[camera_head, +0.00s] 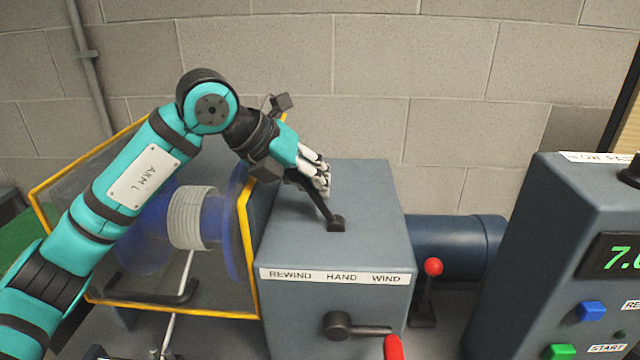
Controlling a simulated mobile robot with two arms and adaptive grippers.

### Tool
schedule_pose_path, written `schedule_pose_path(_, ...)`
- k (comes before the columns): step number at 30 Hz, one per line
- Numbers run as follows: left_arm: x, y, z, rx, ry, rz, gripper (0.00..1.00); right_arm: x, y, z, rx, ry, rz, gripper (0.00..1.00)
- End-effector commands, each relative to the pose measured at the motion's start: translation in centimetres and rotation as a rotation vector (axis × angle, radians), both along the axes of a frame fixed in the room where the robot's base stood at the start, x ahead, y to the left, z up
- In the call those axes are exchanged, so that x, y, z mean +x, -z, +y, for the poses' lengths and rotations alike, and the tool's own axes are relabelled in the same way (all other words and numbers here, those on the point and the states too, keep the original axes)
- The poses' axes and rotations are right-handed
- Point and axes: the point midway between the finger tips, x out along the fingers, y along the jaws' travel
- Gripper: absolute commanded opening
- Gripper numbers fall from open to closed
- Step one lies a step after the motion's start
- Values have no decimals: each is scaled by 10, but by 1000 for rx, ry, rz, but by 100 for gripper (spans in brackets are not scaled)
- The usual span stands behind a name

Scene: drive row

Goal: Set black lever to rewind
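The black lever (322,211) rises from a small black base on top of the grey winder box (380,222). It leans to the left, toward the REWIND end of the label (335,277), which reads REWIND, HAND, WIND from left to right. My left gripper (322,172) is over the box top, at the lever's upper part, with its pale fingers just right of the shaft. The lever's top end is hidden or merges with the dark gripper parts. I cannot tell whether the fingers touch or grip it. My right gripper is not in view.
Left of the box is a spool (190,218) behind a yellow-framed guard (247,250). A crank with a red handle (393,347) is on the box front. A red-knobbed lever (432,268) and blue motor (460,245) stand right. A control console (540,240) is far right.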

Motion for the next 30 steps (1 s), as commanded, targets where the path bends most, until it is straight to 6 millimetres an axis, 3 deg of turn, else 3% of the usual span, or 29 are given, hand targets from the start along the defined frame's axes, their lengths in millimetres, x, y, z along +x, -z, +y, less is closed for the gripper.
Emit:
schedule_pose_path(4, 1, 5, 6, 19, -7, 7, 0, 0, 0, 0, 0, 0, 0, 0)
schedule_pose_path(13, 0, 5, 4, 15, -4, 7, 36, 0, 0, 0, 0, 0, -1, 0)
schedule_pose_path(23, -1, -1, 5, 10, -3, 4, 36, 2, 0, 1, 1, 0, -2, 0)
schedule_pose_path(30, -16, -30, 28, 10, -5, 1, 36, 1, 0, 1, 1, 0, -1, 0)
